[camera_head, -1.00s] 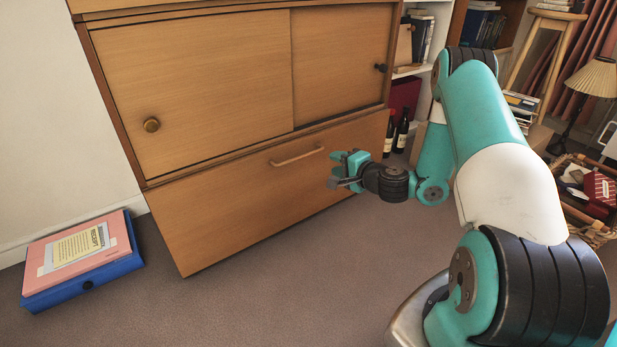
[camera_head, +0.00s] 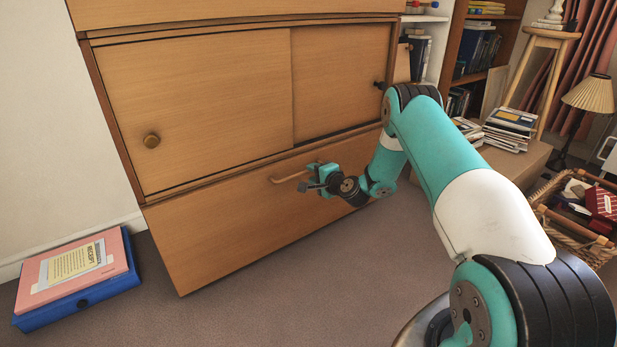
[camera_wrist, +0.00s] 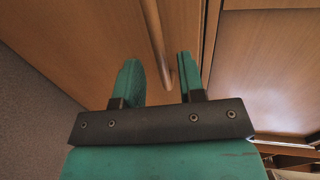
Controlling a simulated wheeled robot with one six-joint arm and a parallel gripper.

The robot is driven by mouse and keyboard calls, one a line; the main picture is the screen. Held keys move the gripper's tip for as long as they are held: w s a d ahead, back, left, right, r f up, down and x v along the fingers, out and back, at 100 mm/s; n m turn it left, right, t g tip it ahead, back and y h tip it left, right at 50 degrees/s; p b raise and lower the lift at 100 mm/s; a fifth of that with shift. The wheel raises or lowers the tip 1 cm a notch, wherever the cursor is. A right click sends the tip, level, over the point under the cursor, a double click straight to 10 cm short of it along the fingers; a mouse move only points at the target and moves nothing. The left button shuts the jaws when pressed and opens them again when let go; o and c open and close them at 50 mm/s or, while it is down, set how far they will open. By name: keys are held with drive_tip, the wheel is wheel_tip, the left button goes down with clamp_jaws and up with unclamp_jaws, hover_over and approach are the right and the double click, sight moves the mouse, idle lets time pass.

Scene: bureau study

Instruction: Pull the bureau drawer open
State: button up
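The bureau (camera_head: 195,95) is a wooden cabinet with a wide drawer (camera_head: 225,235) at the bottom. The drawer front looks flush with the bureau. Its bar-shaped wooden handle (camera_head: 287,177) runs along the upper part of the front. My gripper (camera_head: 309,178) is at the right part of the handle. In the wrist view the handle (camera_wrist: 154,35) passes between the two spread fingers of my gripper (camera_wrist: 157,72), nearer the right finger. A gap shows beside the left finger, so the gripper is open around the handle. Part of the handle is hidden behind my gripper in the head view.
A blue box file (camera_head: 80,303) with a pink folder (camera_head: 100,255) lies on the floor left of the drawer. A wicker basket (camera_head: 570,235), a low table with books (camera_head: 508,130) and a stool (camera_head: 540,80) stand at right. Carpet before the drawer is clear.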

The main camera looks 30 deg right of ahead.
drive_tip(key=shift+b+x, duration=0.45)
drive_tip(key=shift+x, duration=1.25)
clamp_jaws()
drive_tip(key=shift+s+a, duration=0.1)
drive_tip(key=shift+s, duration=0.05)
